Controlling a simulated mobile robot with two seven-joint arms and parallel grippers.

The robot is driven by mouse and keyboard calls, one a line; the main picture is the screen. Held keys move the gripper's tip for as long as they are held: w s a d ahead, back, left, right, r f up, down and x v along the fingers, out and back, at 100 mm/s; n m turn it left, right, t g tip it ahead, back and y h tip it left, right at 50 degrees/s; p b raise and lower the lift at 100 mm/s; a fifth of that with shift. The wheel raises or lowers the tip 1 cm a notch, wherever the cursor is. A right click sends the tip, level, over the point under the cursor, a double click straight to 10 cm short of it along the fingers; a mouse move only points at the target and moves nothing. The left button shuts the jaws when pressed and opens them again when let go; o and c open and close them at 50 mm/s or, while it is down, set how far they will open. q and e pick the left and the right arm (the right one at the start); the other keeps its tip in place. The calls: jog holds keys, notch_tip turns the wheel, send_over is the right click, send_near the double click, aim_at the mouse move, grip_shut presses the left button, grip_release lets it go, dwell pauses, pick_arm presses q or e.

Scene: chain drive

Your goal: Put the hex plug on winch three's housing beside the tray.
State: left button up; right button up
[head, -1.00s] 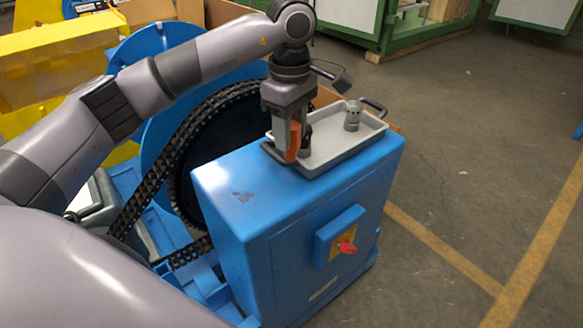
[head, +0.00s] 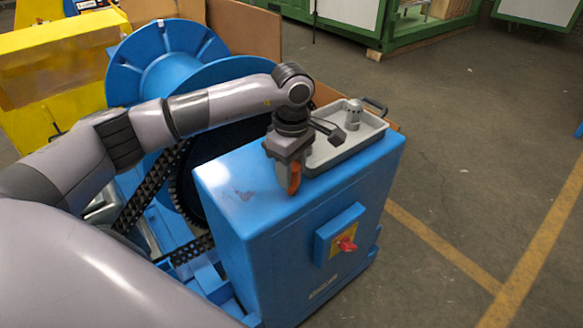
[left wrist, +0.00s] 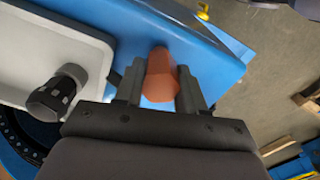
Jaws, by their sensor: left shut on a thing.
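My left gripper (head: 287,172) is shut on the orange hex plug (head: 294,180) and points down over the blue winch housing (head: 235,190). The plug also shows between the two fingers in the left wrist view (left wrist: 161,80). It is over the bare blue top, just in front of the grey tray (head: 343,158). I cannot tell whether its lower end touches the housing. The tray's near left part is hidden behind the gripper in the head view. My right gripper is not in view.
A grey fitting (head: 353,115) stands in the tray. A dark ribbed fitting (left wrist: 58,92) shows in the left wrist view. A red switch (head: 347,244) is on the housing's front. The chain (head: 150,185) and blue drum (head: 180,65) lie left and behind.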

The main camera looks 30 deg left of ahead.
pick_arm(q)
jog(key=o, duration=0.6)
jog(key=shift+f, duration=0.15)
jog(key=o, duration=0.4)
jog(key=shift+o, duration=0.2)
jog(key=shift+r, duration=0.2)
